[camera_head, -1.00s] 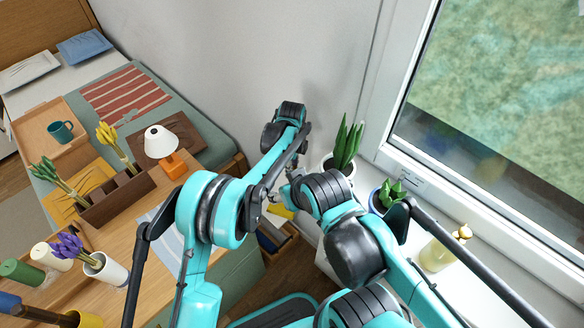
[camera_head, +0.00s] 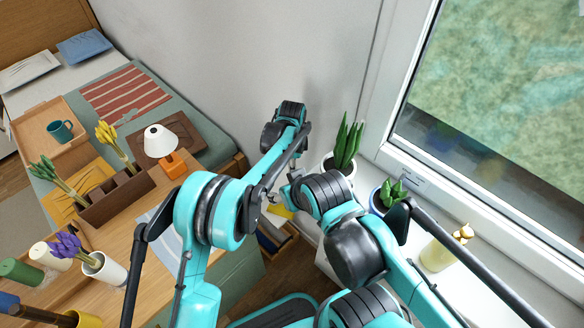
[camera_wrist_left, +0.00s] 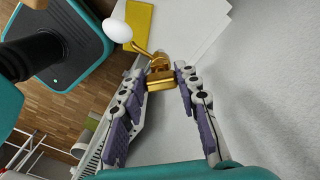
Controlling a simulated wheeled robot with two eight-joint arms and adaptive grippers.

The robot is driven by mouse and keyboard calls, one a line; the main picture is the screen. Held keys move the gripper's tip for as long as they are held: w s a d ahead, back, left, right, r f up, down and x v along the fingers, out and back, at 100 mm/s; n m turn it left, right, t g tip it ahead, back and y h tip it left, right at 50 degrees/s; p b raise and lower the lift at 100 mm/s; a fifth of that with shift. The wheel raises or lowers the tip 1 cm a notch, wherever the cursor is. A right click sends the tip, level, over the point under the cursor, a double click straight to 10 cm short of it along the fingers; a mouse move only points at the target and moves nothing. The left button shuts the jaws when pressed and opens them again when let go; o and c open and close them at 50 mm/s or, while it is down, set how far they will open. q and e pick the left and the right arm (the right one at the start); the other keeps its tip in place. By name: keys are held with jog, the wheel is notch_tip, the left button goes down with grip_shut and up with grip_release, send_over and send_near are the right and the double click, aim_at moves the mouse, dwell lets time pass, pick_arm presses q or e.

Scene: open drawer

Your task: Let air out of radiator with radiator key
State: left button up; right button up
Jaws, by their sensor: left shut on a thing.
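In the left wrist view my left gripper (camera_wrist_left: 161,78) is shut on a small gold metal piece, which I take as the radiator key (camera_wrist_left: 160,82). A thin gold bar and a white egg-shaped knob (camera_wrist_left: 118,30) show just beyond it; I cannot tell whether they join the key. The white slatted radiator (camera_wrist_left: 96,152) runs below, beside the left finger. In the head view the radiator (camera_head: 326,262) stands under the sill, mostly hidden by my arms. My left gripper is hardly visible there among the arm links. My right gripper is hidden behind its own arm.
A yellow flat thing (camera_wrist_left: 139,20) lies near the fingertips. Potted plants (camera_head: 345,145) and a yellowish bottle (camera_head: 440,250) stand on the window sill (camera_head: 455,285).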

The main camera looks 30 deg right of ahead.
pick_arm(q)
jog(key=shift+s+n, duration=0.1)
jog(key=shift+n, duration=2)
dwell(4.5)
jog(key=shift+m, duration=1.2)
jog(key=shift+b, duration=0.3)
jog(key=shift+m, duration=1.1)
